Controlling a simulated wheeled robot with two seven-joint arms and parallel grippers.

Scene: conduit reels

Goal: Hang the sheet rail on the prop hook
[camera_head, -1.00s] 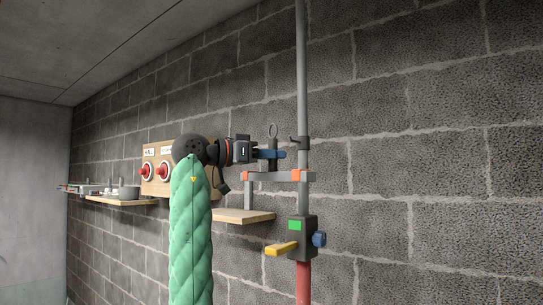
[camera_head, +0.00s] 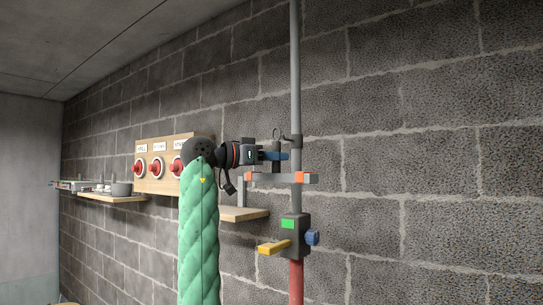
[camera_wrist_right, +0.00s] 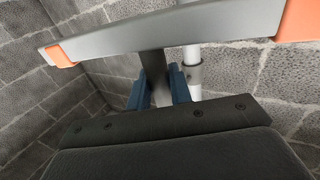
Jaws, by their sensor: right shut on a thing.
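The sheet rail is a grey bar (camera_head: 280,178) with orange ends, a dark stem and a wire ring (camera_head: 277,133) on top. My right gripper (camera_head: 275,155) has blue fingers shut on the stem; the bar hangs level below them. In the right wrist view the stem stands between the fingers (camera_wrist_right: 160,88) and the bar (camera_wrist_right: 165,32) crosses above. The prop (camera_head: 295,75) is an upright grey pole. Its dark hook (camera_head: 289,138) juts left from a collar. The ring is close beside the hook tip; whether they touch I cannot tell. My left gripper is out of view.
The prop has a dark clamp block (camera_head: 294,236) with a yellow lever (camera_head: 273,247) and blue knob, above a red tube. A board with red buttons (camera_head: 157,168) and wooden shelves (camera_head: 240,214) are on the block wall. My padded green-sleeved arm fills the lower middle.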

